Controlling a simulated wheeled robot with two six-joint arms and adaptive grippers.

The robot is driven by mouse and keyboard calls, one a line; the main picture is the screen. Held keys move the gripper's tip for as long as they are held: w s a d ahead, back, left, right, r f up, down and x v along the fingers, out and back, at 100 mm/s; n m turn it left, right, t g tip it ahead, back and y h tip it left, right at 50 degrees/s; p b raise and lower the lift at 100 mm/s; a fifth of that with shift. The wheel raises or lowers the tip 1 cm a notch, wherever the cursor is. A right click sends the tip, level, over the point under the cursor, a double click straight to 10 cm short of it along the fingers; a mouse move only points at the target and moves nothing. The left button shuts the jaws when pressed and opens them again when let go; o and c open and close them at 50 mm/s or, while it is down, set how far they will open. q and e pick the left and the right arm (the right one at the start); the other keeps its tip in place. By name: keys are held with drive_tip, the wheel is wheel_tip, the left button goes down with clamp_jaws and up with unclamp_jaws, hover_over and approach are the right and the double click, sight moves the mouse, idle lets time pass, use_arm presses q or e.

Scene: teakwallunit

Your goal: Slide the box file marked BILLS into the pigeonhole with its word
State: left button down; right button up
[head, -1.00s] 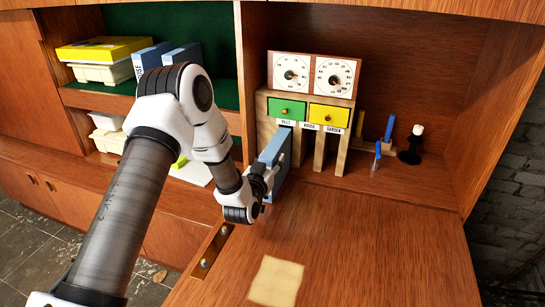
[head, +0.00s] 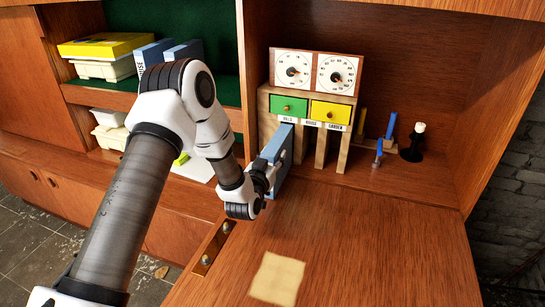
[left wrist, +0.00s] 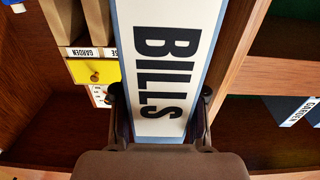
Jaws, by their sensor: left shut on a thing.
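The blue box file marked BILLS (head: 284,150) stands upright in front of the small wooden pigeonhole unit (head: 265,108). Its white BILLS label fills the middle of the left wrist view (left wrist: 165,65). My left gripper (head: 268,178) is shut on the near end of the file, one finger on each side. The pigeonhole labelled BILLS (head: 287,119) is the leftmost, under the green drawer; the HOUSE and GARDEN labels are to its right. The file's far end is at the BILLS opening; I cannot tell how deep it reaches. My right gripper is not in view.
Two more blue box files (head: 184,52) stand on the left shelf beside yellow and cream boxes (head: 103,46). A blue candle-like stick (head: 390,126) and a black holder with a white top (head: 413,142) stand right. A pale square (head: 277,279) lies on the open flap.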

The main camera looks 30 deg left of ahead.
use_arm(q)
drive_tip(key=shift+b+x, duration=0.75)
drive_tip(key=shift+x, duration=2.75)
idle(4.5)
